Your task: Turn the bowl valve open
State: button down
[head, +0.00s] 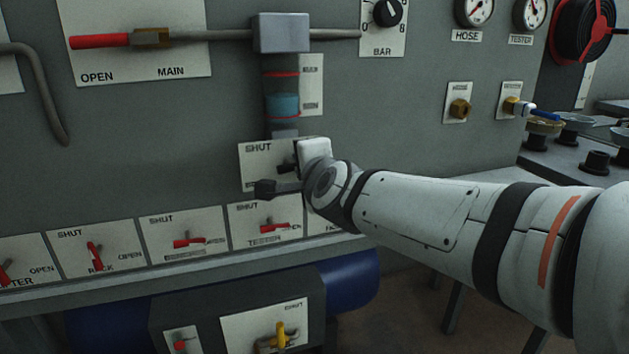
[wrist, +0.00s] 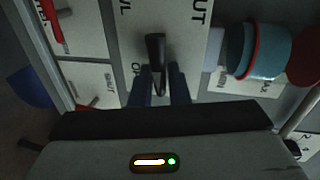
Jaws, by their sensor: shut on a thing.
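The bowl valve's black handle (wrist: 155,50) stands out from a pale plate (wrist: 190,60) marked SHUT in the wrist view. In that view the two dark fingers of my gripper (wrist: 159,85) are closed on the handle's near end, one on each side. In the head view the plate (head: 258,158) sits just below the clear bowl with blue liquid (head: 283,105). My gripper (head: 288,166) is against the plate there, and my wrist hides its right part and most of the handle.
A row of plates with red levers, including the tester lever (head: 275,228), runs just below my gripper. The red main lever (head: 100,41) is at upper left. A blue cylinder (head: 350,280) and a lower box with a yellow lever (head: 281,335) are beneath the panel.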

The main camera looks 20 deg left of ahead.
jog(key=shift+f+m+b, duration=0.15)
jog(key=shift+m+b, duration=0.35)
jog(key=shift+b, duration=0.05)
jog(key=c, duration=1.7)
grip_release()
jog(key=shift+c, duration=0.2)
jog(key=p+v, duration=0.3)
jog(key=v, duration=0.4)
jog(key=shift+s+d, duration=0.25)
jog(key=shift+d, duration=0.05)
